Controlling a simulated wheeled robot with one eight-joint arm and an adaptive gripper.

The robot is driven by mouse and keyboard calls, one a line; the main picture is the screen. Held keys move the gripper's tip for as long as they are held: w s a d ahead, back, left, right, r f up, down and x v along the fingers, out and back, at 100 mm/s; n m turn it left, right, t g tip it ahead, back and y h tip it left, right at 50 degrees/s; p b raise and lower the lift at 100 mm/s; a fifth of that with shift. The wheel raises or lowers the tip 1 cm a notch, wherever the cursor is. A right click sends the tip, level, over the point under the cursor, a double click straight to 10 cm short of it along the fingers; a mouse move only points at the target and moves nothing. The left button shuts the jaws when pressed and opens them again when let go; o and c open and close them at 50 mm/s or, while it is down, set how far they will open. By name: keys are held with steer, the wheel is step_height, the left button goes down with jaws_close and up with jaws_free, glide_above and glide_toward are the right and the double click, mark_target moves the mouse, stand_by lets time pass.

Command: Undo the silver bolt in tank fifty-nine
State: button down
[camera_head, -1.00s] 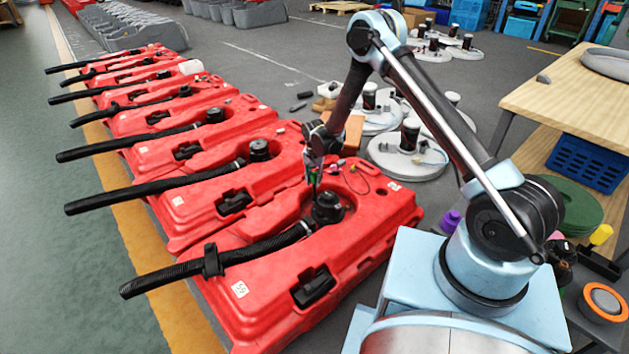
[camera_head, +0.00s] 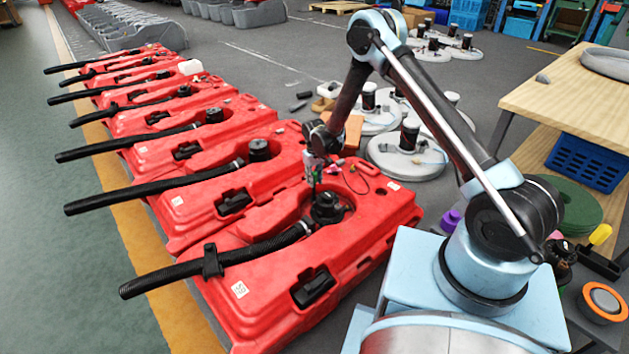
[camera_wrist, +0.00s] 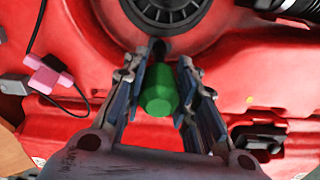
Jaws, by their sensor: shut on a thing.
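Tank fifty-nine (camera_head: 265,272) is the nearest red tank, with a white number label (camera_head: 239,289) on its front left. My gripper (camera_head: 315,180) is over it, just behind its round black cap (camera_head: 326,207). In the wrist view my gripper (camera_wrist: 160,85) is shut on a green-handled tool (camera_wrist: 160,97). The tool points down at the tank, and its dark far end is close to the edge of the black cap (camera_wrist: 168,8). The silver bolt cannot be made out; it may be hidden under the tool.
A black hose (camera_head: 220,262) runs from the cap to the left. A dark cable with a pink connector (camera_wrist: 50,80) lies on the tank left of my gripper. More red tanks (camera_head: 205,200) stand behind. A wooden table (camera_head: 570,90) is at the right.

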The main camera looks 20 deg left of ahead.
stand_by(0.3)
steer(key=n, duration=0.3)
steer(key=shift+r+m, duration=0.1)
steer(key=shift+m, duration=0.6)
